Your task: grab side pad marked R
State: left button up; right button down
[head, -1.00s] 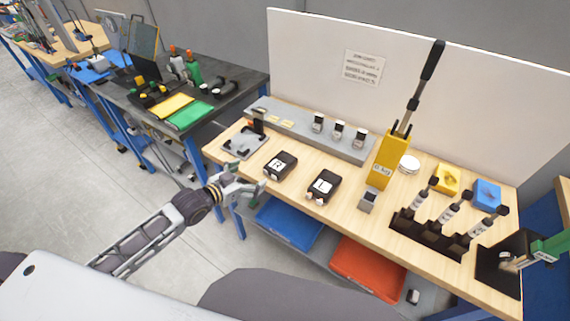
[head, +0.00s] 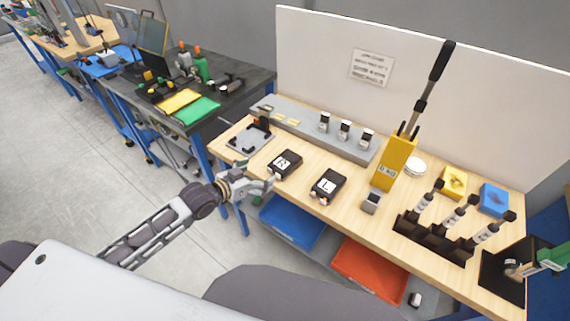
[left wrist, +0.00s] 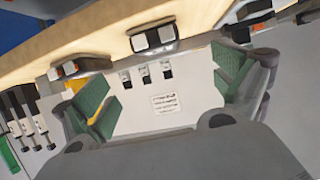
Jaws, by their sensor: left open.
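The side pad marked R (head: 285,163) is a black block with a white label, lying on the wooden bench near its front edge. A similar pad marked L (head: 328,185) lies to its right. My left gripper (head: 264,182) is open and empty at the bench's front edge, just front-left of the R pad and apart from it. The left wrist view shows its spread green-padded fingers (left wrist: 168,92). Black blocks with pale parts show past them there, but no letter is readable. My right gripper is not in view.
A grey fixture (head: 249,140) stands left of the R pad, and a grey rack (head: 300,128) runs behind. Blue (head: 292,222) and red (head: 370,272) bins sit below.

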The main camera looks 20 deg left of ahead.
aim_at(281, 164)
pick_arm(q)
jog(key=shift+x, duration=3.95)
jog(key=shift+w+d, duration=0.1)
jog(key=shift+w, duration=0.05)
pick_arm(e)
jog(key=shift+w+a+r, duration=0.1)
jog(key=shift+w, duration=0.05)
pick_arm(q)
jog(key=shift+p+x, duration=0.45)
jog(key=shift+x, duration=2.1)
jog(key=shift+d, duration=0.15)
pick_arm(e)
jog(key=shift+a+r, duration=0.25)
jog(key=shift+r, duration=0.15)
